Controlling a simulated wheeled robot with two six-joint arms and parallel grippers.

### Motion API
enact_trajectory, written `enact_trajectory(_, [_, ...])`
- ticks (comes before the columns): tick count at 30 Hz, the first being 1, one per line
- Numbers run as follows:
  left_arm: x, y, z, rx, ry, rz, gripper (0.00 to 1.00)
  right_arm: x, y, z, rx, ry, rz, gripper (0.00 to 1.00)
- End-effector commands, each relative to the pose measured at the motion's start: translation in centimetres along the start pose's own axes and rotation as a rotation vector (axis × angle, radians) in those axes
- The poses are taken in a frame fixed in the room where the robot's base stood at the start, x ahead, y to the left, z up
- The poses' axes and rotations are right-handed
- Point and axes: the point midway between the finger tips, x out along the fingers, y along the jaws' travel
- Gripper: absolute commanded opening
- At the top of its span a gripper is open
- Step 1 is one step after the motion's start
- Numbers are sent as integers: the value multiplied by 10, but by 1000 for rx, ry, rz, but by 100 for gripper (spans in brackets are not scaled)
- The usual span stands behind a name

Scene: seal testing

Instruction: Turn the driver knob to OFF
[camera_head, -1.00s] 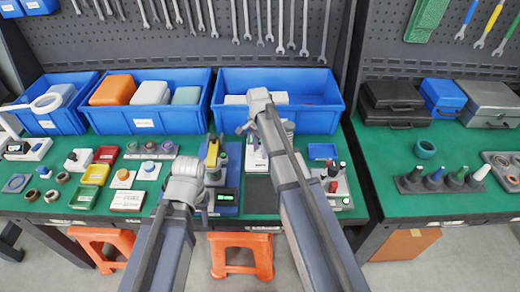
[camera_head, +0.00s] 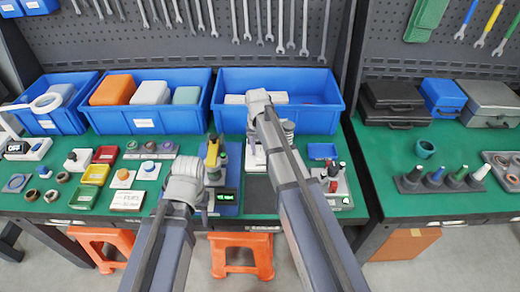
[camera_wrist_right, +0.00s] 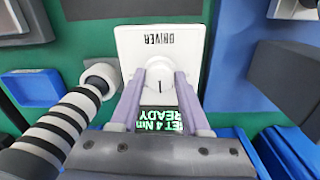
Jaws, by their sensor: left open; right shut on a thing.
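The driver unit (camera_wrist_right: 142,42) is a white block labelled DRIVER, seen upside down in the right wrist view. Its round white knob (camera_wrist_right: 158,84) carries a short dark mark. My right gripper (camera_wrist_right: 161,80) has its two pale fingers on either side of the knob and is shut on it. A green-lit screen (camera_wrist_right: 160,119) beside the knob reads SET 4 Nm READY. In the head view my right arm largely covers the white unit (camera_head: 252,158). My left gripper (camera_head: 212,178) hangs above the bench, left of the unit; its fingertips are hard to make out.
A black-and-white ringed cylinder (camera_wrist_right: 58,125) stands close to my right gripper. Blue bins (camera_head: 285,112) line the back of the bench. A stand with several capped items (camera_head: 333,180) is right of my right arm. Small trays and parts crowd the left side.

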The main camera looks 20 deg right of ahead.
Motion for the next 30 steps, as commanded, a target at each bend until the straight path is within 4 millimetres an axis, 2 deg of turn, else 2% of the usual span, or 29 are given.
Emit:
enact_trajectory(15, [0,0,0,0,0,0,50,0,1,1,-435,19,0,0])
enact_trajectory(30, [0,0,0,0,0,0,50,0,1,1,-614,27,0,0])
